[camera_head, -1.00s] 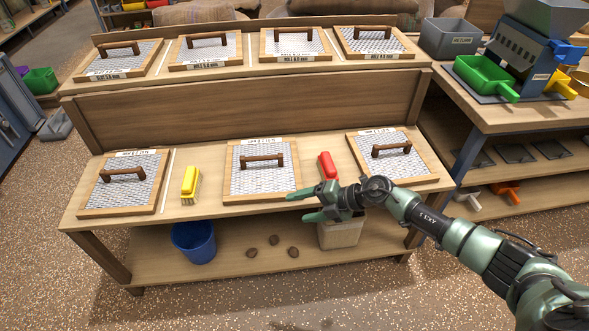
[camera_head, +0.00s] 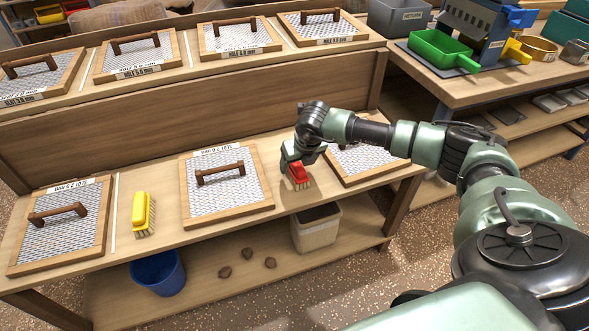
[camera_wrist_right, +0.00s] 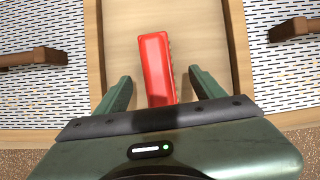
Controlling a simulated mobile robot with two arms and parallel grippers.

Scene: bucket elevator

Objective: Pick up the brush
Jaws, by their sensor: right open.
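A red brush (camera_head: 298,176) with pale bristles sits on the middle shelf between two wood-framed screens. My right gripper (camera_head: 297,163) is right above it in the head view and partly covers it. In the right wrist view the red brush (camera_wrist_right: 157,68) lies between the two open fingers (camera_wrist_right: 157,88), with a gap on either side. A yellow brush (camera_head: 143,212) with bristles stands further left on the same shelf. My left gripper is not in view.
Screens with wooden handles flank the red brush, one to its left (camera_head: 226,186) and one to its right (camera_head: 365,160). A blue bucket (camera_head: 158,273), a grey bin (camera_head: 317,229) and several brown lumps (camera_head: 247,255) are on the lower shelf.

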